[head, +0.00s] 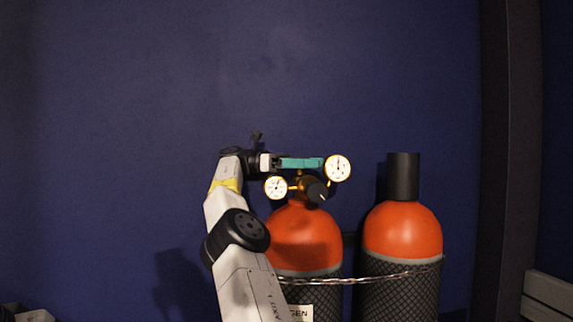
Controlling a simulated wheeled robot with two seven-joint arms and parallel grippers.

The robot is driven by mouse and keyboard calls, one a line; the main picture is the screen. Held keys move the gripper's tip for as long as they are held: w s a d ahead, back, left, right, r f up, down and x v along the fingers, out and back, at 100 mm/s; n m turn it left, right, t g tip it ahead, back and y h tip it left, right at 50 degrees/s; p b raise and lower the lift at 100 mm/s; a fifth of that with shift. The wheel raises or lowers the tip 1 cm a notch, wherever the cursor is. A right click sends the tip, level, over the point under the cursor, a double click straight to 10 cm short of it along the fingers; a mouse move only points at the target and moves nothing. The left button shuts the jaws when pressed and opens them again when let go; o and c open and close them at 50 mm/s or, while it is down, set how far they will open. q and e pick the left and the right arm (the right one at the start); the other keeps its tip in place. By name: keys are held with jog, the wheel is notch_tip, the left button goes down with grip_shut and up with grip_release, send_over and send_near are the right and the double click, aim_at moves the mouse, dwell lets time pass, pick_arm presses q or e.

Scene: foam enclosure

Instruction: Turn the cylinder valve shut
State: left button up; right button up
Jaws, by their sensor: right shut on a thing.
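An orange gas cylinder (303,238) with a dark mesh sleeve stands upright at the middle of the head view. On its top is a regulator with two round gauges, a left one (276,187) and a higher right one (338,167), and a black knob (317,192). My right gripper (319,163) reaches in from the left above the regulator, its teal fingers level and shut on the cylinder valve at the top. The fingers hide most of the valve, so how far it is turned cannot be seen. My left gripper is out of view.
A second orange cylinder (402,231) with a black cap (403,176) stands at the right. A chain (365,279) runs across both cylinders. A dark blue wall (120,110) is behind, with a dark post (507,150) at the right. The space above the cylinders is clear.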

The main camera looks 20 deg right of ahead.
jog(key=o, duration=1.4)
jog(key=shift+c, duration=0.2)
jog(key=shift+n+t+h, duration=0.3)
jog(key=shift+t, duration=0.1)
